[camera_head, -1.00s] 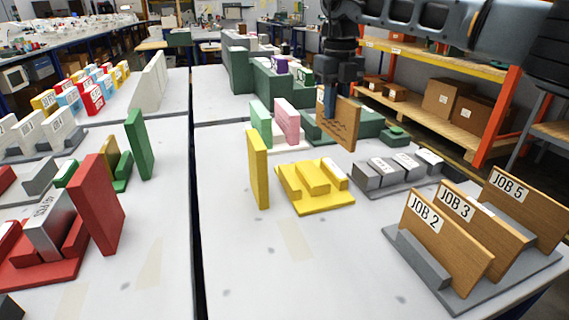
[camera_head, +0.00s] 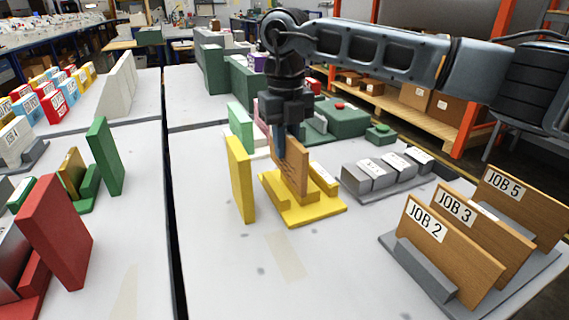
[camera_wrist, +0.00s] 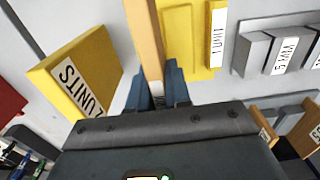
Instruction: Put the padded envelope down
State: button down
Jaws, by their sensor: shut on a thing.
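The padded envelope is a flat, upright brown panel (camera_head: 296,168). My gripper (camera_head: 280,145) is shut on its upper edge. In the wrist view the envelope (camera_wrist: 145,42) shows edge-on between the blue fingertips of my gripper (camera_wrist: 158,88). The envelope is at the yellow slotted stand (camera_head: 330,209), its lower edge down among the yellow blocks in the head view. I cannot tell whether it touches the stand. The stand also shows in the wrist view (camera_wrist: 183,45), close beside the envelope.
A tall yellow panel (camera_head: 240,180) stands just left of the stand. A grey stand with labelled blocks (camera_head: 376,175) is to the right. Wooden job boards (camera_head: 440,250) stand in a grey rack at front right. The table's front middle is clear.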

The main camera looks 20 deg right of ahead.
aim_at(285, 176)
jog(key=shift+s+a+f, duration=0.2)
jog(key=shift+s+f, duration=0.05)
jog(key=shift+f, duration=1.9)
jog(key=shift+f, duration=0.15)
jog(key=c, duration=1.1)
grip_release()
notch_tip(285, 176, up, 12)
jog(key=shift+r+p, duration=0.15)
jog(key=shift+p, duration=0.15)
